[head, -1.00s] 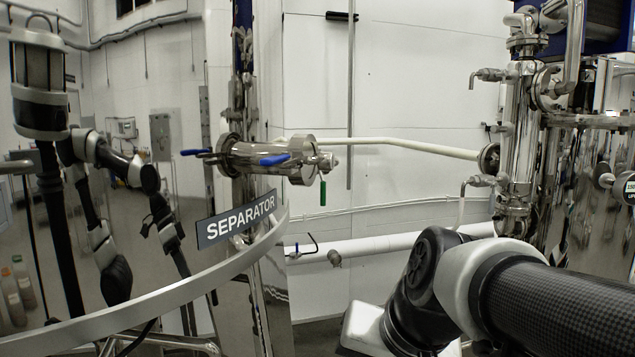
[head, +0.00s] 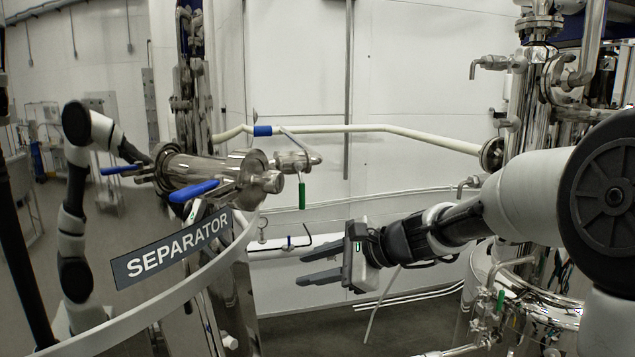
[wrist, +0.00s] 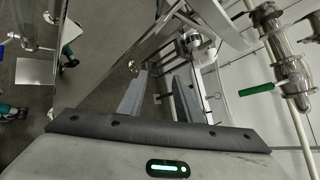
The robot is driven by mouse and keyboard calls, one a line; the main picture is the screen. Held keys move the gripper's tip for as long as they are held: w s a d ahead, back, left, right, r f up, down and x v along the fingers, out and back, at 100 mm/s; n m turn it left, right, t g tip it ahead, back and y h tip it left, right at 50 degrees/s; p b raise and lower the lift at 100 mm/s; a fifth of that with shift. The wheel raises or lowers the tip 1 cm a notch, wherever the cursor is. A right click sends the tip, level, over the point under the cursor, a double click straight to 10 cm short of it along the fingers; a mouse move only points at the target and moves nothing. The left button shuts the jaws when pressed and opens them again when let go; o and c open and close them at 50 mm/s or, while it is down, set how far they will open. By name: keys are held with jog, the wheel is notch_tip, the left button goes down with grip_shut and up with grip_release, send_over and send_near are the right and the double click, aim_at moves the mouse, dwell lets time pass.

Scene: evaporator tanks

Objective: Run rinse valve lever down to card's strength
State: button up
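A green lever (head: 302,195) hangs down from a small steel valve (head: 294,160) at the end of a horizontal steel pipe fitting. The green lever also shows at the right in the wrist view (wrist: 256,90), beside a steel fitting. Two blue levers, a nearer one (head: 194,190) and a farther one (head: 121,170), sit on the left. I cannot tell which is the rinse valve lever. No card is readable. My gripper (head: 318,267) is open and empty, below and slightly right of the green lever in the head view. In the wrist view its fingers (wrist: 160,77) are apart, left of the green lever.
A SEPARATOR sign (head: 172,250) stands above a curved steel rim at the left. A pale pipe (head: 360,129) with a blue band crosses the back. Steel columns and piping (head: 540,100) stand on the right. A low white pipe (head: 275,252) runs along the wall.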

jog(key=w+d+r+m+t+y+p, duration=0.1)
jog(key=w+d+r+m+t+y, duration=0.2)
jog(key=w+d+r+m, duration=0.35)
jog(key=m+t, duration=0.3)
jog(key=m, duration=0.1)
send_near(304, 190)
jog(key=p+x, duration=0.2)
jog(key=x, duration=0.9)
jog(key=shift+d, duration=0.1)
grip_shut()
